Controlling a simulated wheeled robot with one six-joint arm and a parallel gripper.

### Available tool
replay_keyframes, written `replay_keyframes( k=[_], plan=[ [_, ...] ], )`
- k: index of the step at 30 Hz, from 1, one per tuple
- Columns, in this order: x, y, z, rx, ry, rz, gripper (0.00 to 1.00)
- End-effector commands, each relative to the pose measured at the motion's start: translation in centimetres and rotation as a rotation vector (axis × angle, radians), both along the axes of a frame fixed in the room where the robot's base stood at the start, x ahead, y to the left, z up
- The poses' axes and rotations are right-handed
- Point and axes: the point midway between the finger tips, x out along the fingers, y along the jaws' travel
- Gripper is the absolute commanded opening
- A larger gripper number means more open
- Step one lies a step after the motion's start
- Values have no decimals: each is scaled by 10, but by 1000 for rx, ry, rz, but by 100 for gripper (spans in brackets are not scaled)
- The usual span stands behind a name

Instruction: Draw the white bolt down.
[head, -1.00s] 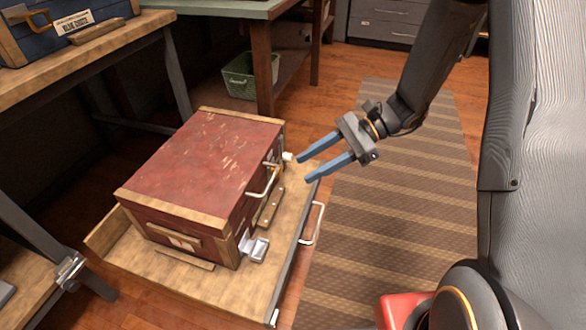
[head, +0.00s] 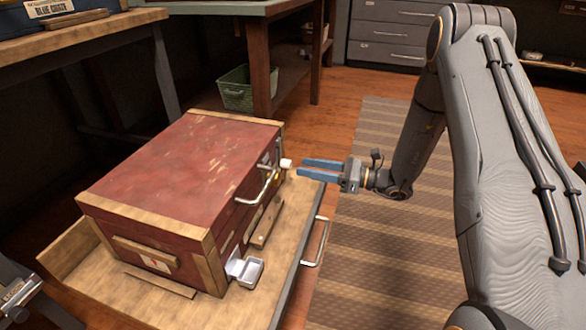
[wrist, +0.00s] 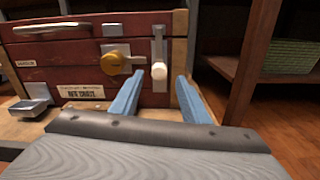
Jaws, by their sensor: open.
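The white bolt (wrist: 159,66) is on the right end of the red chest's front, with a pale knob on an upright metal strip. In the head view its knob (head: 286,163) sticks out from the chest's far end. My gripper (head: 301,168) is open, its two blue fingers pointing at the knob from just in front. In the wrist view the gripper (wrist: 155,92) has the knob between and beyond its fingertips, slightly above them. I cannot tell whether a finger touches it. The red chest (head: 185,170) stands on a wooden tray.
A brass knob (wrist: 122,63) on a plate sits left of the bolt. A metal handle (head: 258,186) and small metal cup (head: 245,271) stick out from the chest's front. The pull-out wooden tray (head: 285,225) has a bar handle (head: 317,242). A green basket (wrist: 289,55) stands right.

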Motion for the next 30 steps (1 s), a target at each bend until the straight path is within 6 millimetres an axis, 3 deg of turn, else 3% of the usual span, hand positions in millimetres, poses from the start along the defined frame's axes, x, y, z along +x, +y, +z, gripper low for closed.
replay_keyframes(
  k=[9, 21, 29, 30],
  plan=[
    [14, 43, -2, -3, 0, 3, 42],
    [16, 51, -1, -2, 1, 2, 42],
    [16, 51, -1, -2, 1, 2, 0],
    [16, 51, -1, -2, 1, 2, 0]
  ],
)
